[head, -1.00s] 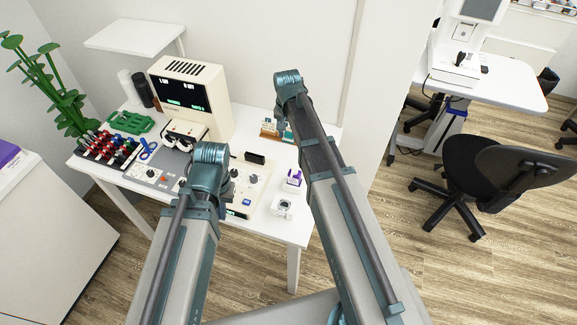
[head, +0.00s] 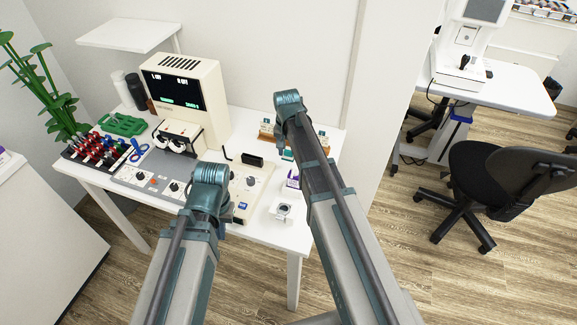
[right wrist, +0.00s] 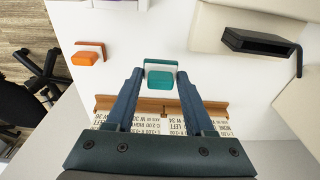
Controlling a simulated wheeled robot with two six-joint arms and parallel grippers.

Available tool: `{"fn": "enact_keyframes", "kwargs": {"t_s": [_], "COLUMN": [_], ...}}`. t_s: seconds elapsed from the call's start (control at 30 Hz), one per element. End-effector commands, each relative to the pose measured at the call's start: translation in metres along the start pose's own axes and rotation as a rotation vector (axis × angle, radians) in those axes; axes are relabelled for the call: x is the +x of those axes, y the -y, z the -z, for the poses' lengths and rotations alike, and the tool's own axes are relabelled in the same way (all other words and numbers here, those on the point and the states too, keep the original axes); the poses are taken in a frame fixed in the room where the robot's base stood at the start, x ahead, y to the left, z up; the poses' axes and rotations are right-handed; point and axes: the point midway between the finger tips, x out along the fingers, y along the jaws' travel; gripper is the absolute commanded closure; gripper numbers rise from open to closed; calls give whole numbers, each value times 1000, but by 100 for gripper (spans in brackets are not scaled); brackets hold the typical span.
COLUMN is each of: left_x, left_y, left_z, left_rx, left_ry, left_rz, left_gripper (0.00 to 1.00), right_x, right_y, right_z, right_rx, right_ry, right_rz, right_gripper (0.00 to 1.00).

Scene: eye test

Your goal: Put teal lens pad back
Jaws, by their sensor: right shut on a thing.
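The teal lens pad (right wrist: 160,79) sits between the two fingertips of my right gripper (right wrist: 160,74) in the right wrist view, and the gripper is shut on it. In the head view the stand (head: 267,138) is partly hidden behind my right arm, and a bit of teal (head: 287,155) shows beside the arm. My left gripper (head: 237,219) is over the table's front, mostly hidden by its own arm, so its jaws cannot be read.
An orange pad (right wrist: 86,56) and a black holder (right wrist: 262,45) flank the teal pad. A control console (head: 150,170), a monitor unit (head: 185,90), a purple-topped item (head: 292,177) and a small white device (head: 283,211) crowd the white table. A wall rises behind it.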

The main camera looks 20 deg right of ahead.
Motion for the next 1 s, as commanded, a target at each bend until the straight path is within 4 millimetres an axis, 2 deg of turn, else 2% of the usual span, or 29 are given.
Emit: {"fn": "enact_keyframes", "kwargs": {"t_s": [0.23, 0.53, 0.97, 1.0], "left_x": [7, 40, 43, 41], "left_y": [-1, -4, -4, -4], "left_z": [0, 2, 2, 2], "left_rx": [0, 0, 0, 0], "left_ry": [0, 0, 0, 0], "left_rz": [0, 0, 0, 0], "left_gripper": [100, 100, 100, 100], "right_x": [7, 40, 42, 41], "right_y": [0, -1, -1, -1], "right_z": [-1, -5, -5, -5], "right_rx": [0, 0, 0, 0], "right_ry": [0, 0, 0, 0], "right_rz": [0, 0, 0, 0], "right_gripper": [99, 99, 99, 41]}}
